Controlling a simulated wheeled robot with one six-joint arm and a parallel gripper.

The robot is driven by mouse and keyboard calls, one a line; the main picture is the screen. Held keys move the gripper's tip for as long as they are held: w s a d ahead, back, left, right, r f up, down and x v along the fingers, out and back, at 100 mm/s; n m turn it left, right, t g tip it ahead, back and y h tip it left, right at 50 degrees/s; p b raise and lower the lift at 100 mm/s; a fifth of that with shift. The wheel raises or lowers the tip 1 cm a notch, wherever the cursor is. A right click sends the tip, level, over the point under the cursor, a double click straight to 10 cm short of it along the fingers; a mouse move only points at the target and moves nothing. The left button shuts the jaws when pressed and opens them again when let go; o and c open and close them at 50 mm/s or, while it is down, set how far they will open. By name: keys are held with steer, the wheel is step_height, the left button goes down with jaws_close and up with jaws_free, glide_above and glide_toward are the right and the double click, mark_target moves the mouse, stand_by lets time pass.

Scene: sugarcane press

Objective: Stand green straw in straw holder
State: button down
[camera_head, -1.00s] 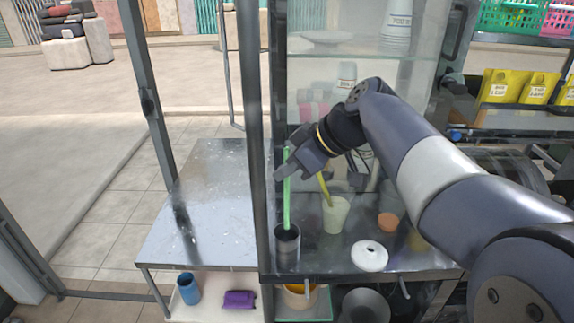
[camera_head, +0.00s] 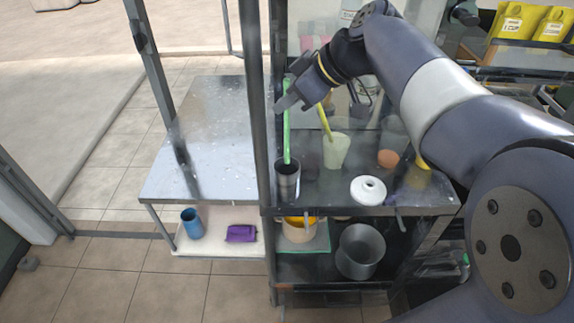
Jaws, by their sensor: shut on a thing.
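The green straw (camera_head: 287,135) is upright, with its top at my gripper (camera_head: 289,94), which is shut on it. The straw's lower end meets the mouth of the dark metal straw holder (camera_head: 287,184). It appears to be inside the rim, but I cannot tell how deep. The holder stands upright on the metal counter, near its front edge and beside a vertical post.
A pale green cup (camera_head: 335,152) with a yellow straw (camera_head: 325,122) stands right of the holder. A white round lid (camera_head: 368,190) lies in front of it. The post (camera_head: 258,120) is close on the left. The left side counter (camera_head: 205,135) is clear.

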steer(key=shift+f+b, duration=4.1)
steer(key=shift+f, duration=0.45)
steer(key=c, duration=1.5)
jaws_free()
steer(key=shift+o, duration=0.2)
steer(key=shift+r, duration=0.1)
step_height(320, 180, up, 7)
steer(key=p, duration=0.5)
